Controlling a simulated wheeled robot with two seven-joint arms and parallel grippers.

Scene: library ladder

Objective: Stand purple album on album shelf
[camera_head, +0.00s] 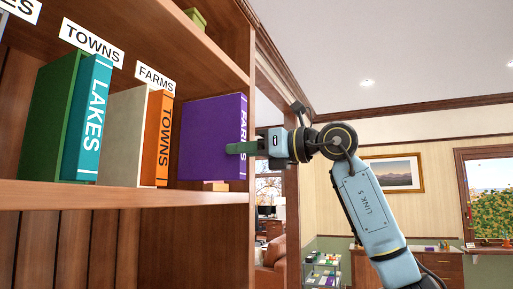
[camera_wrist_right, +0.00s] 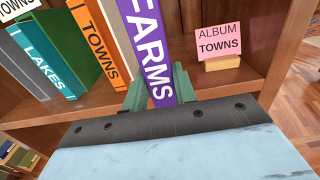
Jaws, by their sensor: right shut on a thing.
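The purple album (camera_head: 208,135), with FARMS on its spine, is upright at the right end of the album shelf (camera_head: 140,198). My right gripper (camera_head: 240,147) is shut on its spine edge. In the right wrist view the purple album (camera_wrist_right: 150,45) stands between the green fingers (camera_wrist_right: 158,90). In the head view its bottom edge looks slightly above the shelf board, with a small wooden block (camera_head: 216,186) showing below it. The right wrist view shows a pink ALBUM TOWNS card (camera_wrist_right: 218,40) in a wooden holder, right of the album. My left gripper is not in view.
An orange TOWNS album (camera_head: 163,138) and a cream one (camera_head: 127,135) stand left of the purple album, with a gap between. Further left are a teal LAKES album (camera_head: 90,120) and a green one (camera_head: 52,120). The cabinet's side post (camera_head: 265,70) is at the right.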

